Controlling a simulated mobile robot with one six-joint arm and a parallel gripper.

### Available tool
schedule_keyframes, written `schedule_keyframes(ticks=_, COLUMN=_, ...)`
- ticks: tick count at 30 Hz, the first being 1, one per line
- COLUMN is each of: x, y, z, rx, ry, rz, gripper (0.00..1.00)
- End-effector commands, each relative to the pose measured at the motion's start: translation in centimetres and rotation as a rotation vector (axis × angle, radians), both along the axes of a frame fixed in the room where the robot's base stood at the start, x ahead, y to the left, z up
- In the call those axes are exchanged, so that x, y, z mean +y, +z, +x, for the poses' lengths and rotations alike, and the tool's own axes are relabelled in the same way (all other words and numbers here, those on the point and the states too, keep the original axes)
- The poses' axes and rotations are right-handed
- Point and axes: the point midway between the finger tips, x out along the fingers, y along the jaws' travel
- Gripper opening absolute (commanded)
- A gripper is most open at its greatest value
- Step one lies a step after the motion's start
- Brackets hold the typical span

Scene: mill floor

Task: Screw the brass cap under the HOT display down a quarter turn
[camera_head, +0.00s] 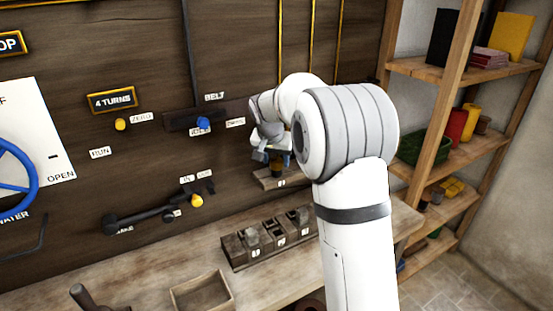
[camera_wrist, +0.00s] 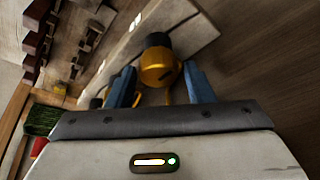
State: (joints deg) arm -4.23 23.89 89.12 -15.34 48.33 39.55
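A round brass-coloured cap (camera_wrist: 158,70) with a dark mark on its face shows in the wrist view, with a dark round part (camera_wrist: 157,40) just behind it. My gripper (camera_wrist: 160,86) has its two blue fingers apart, one on each side of the cap. I cannot tell whether either touches. In the head view my gripper (camera_head: 271,156) is at the panel, above a small wooden bracket (camera_head: 268,181). My arm hides much there, and no HOT display is readable.
A bench (camera_head: 130,285) runs below the panel, with a wooden block rack (camera_head: 238,262) and an open box (camera_head: 203,291). A blue knob (camera_head: 203,123) and a yellow knob (camera_head: 196,201) are left of my gripper. Loaded shelves (camera_head: 470,150) stand at right.

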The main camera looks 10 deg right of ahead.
Motion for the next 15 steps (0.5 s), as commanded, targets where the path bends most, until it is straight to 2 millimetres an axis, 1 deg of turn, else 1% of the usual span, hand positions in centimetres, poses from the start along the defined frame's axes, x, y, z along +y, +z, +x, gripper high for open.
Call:
schedule_keyframes(ticks=1, x=0.0, y=0.0, z=0.0, rx=0.001, ry=0.000, rz=0.000, gripper=0.52)
schedule_keyframes(ticks=3, x=0.0, y=-0.1, z=0.0, rx=0.001, ry=0.000, rz=0.000, gripper=0.58)
schedule_keyframes(ticks=10, x=0.0, y=0.0, z=-0.1, rx=0.003, ry=-0.001, rz=-0.001, gripper=0.58)
schedule_keyframes(ticks=13, x=0.1, y=0.6, z=-0.3, rx=0.001, ry=0.000, rz=0.000, gripper=0.58)
schedule_keyframes(ticks=15, x=0.3, y=1.5, z=-0.5, rx=-0.001, ry=0.000, rz=0.000, gripper=0.58)
